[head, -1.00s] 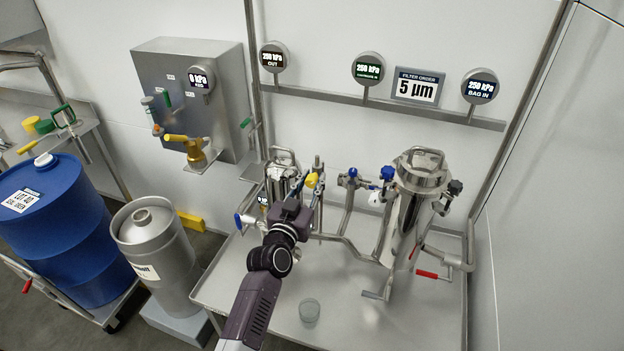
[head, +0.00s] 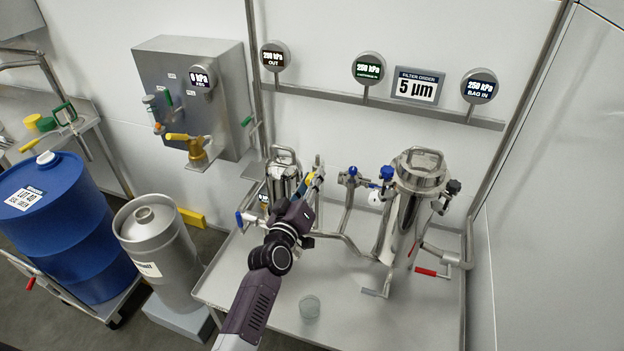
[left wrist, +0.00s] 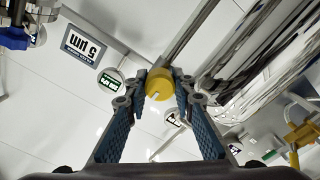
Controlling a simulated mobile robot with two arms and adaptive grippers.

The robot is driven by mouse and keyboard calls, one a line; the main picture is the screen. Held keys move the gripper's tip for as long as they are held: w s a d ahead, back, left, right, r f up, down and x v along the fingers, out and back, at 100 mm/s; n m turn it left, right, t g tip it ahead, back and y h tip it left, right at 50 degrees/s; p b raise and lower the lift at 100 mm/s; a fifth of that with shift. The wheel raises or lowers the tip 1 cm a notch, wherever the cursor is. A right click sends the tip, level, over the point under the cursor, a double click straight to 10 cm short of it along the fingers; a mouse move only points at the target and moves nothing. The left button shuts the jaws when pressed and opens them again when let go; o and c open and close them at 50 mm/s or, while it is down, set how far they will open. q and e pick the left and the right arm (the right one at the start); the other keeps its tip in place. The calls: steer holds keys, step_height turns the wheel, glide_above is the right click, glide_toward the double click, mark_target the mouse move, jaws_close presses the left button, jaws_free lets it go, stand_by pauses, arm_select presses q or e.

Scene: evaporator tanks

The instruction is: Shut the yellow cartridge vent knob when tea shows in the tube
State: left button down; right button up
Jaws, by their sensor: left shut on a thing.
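The yellow vent knob (left wrist: 159,84) sits between the fingertips of my left gripper (left wrist: 160,88) in the left wrist view. The blue-padded fingers are closed on its sides. In the head view my left gripper (head: 309,183) is at the small steel cartridge housing (head: 283,176), on its right side, and hides most of the knob. A thin upright tube (head: 319,164) rises beside the gripper. I cannot tell whether tea shows in it. My right gripper is not in view.
The larger steel bag housing (head: 407,215) stands to the right with blue-handled valves and a red handle (head: 427,271). A clear cup (head: 310,307) stands on the steel table (head: 375,325). Gauges hang on the wall; the cartridge gauge (head: 368,68) is green. A keg and blue drum stand left.

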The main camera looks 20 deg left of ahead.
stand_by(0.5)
arm_select(q)
steer(key=c, duration=1.6)
jaws_free()
steer(key=shift+s, duration=0.1)
steer(key=s, duration=1.1)
steer(key=shift+s+a, duration=0.2)
steer(key=shift+s, duration=0.2)
